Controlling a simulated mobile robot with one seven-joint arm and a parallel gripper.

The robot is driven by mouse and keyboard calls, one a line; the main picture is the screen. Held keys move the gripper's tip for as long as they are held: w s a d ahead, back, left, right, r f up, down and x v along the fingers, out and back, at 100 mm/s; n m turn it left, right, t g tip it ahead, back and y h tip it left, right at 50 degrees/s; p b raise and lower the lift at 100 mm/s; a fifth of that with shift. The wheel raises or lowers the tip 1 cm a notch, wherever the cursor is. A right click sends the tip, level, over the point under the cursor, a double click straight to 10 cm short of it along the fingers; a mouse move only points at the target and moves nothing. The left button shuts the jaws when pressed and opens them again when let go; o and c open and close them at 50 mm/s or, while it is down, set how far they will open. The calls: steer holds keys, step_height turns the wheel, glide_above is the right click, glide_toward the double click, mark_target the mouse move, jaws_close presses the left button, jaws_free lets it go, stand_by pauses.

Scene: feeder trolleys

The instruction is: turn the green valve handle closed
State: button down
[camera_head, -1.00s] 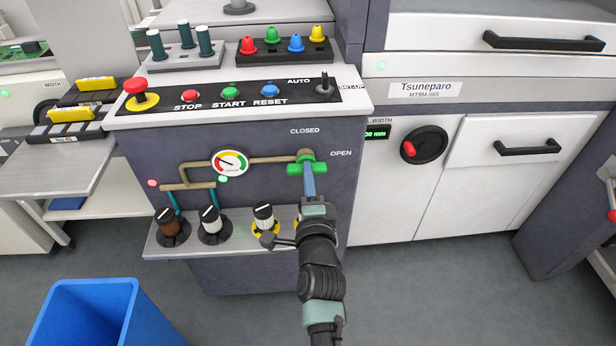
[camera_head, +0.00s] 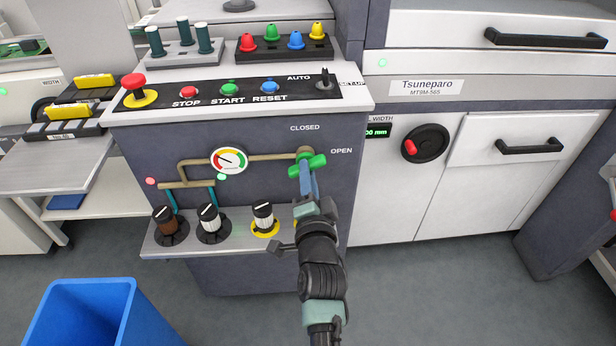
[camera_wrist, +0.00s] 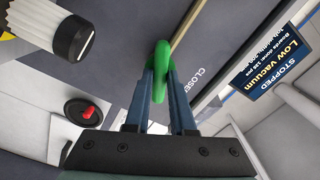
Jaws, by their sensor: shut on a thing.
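The green valve handle (camera_head: 315,163) sits at the right end of the tan pipe on the dark panel, below the CLOSED label and left of the OPEN label. It is tilted, with its right end higher than its left. My gripper (camera_head: 307,180) reaches it from below and is shut on the handle. In the wrist view the green handle (camera_wrist: 161,72) stands between the two blue fingers of my gripper (camera_wrist: 162,75). The fingers hide part of the handle in the head view.
A round gauge (camera_head: 228,160) is on the pipe to the left. Several knobs, including a white-topped one on a yellow ring (camera_head: 263,217), stand on the ledge below. A blue bin (camera_head: 85,315) is on the floor at lower left. A red-handled dial (camera_head: 424,145) is to the right.

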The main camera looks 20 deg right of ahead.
steer(key=n+b, duration=0.2)
steer(key=n, duration=0.4)
steer(key=shift+f, duration=0.1)
steer(key=n+b, duration=0.2)
steer(key=n, duration=0.4)
steer(key=shift+n, duration=0.3)
stand_by(0.3)
steer(key=c, duration=0.8)
jaws_free()
steer(key=shift+o, duration=0.2)
steer(key=p+v, duration=0.2)
steer(key=v, duration=1.1)
steer(key=shift+r, duration=0.25)
